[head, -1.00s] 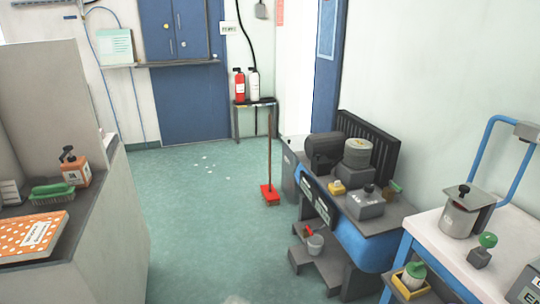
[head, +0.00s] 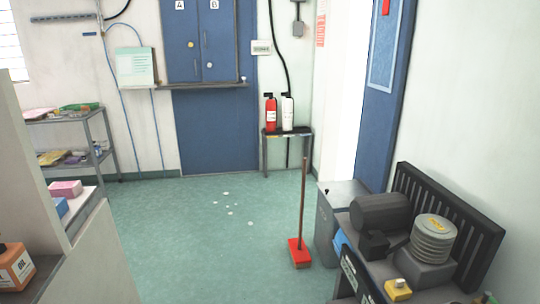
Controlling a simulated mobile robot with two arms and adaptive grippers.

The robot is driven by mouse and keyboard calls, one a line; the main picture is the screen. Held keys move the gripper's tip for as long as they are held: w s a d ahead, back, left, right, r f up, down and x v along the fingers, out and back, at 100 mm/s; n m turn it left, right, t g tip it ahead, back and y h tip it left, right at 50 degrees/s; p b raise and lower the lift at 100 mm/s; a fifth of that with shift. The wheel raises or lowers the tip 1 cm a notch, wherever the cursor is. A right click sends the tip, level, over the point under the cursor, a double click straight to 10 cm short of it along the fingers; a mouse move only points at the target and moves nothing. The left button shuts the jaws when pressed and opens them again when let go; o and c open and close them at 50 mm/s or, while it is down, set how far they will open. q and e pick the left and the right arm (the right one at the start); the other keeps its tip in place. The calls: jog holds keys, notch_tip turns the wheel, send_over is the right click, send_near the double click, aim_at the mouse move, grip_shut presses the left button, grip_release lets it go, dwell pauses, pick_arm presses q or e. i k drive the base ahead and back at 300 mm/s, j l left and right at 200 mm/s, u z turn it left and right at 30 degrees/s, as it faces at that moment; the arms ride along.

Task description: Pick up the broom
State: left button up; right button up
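The broom (head: 303,208) stands upright on the green floor in the head view, right of centre. It has a thin brown handle and a red head with bristles at the bottom. It stands just left of a grey bin (head: 328,222). Neither of my grippers shows in the head view, and nothing is seen holding the broom.
A bench with grey machines (head: 432,240) stands at the right. A counter (head: 92,262) is at the left, with shelves (head: 65,120) behind it. A small table (head: 297,136) holds two extinguishers. Small white scraps (head: 229,206) lie on the open floor between.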

aim_at(300, 256)
jog(key=i+j, duration=0.15)
jog(key=i, duration=0.8)
jog(key=i+j+u, duration=0.15)
jog(key=i, duration=0.8)
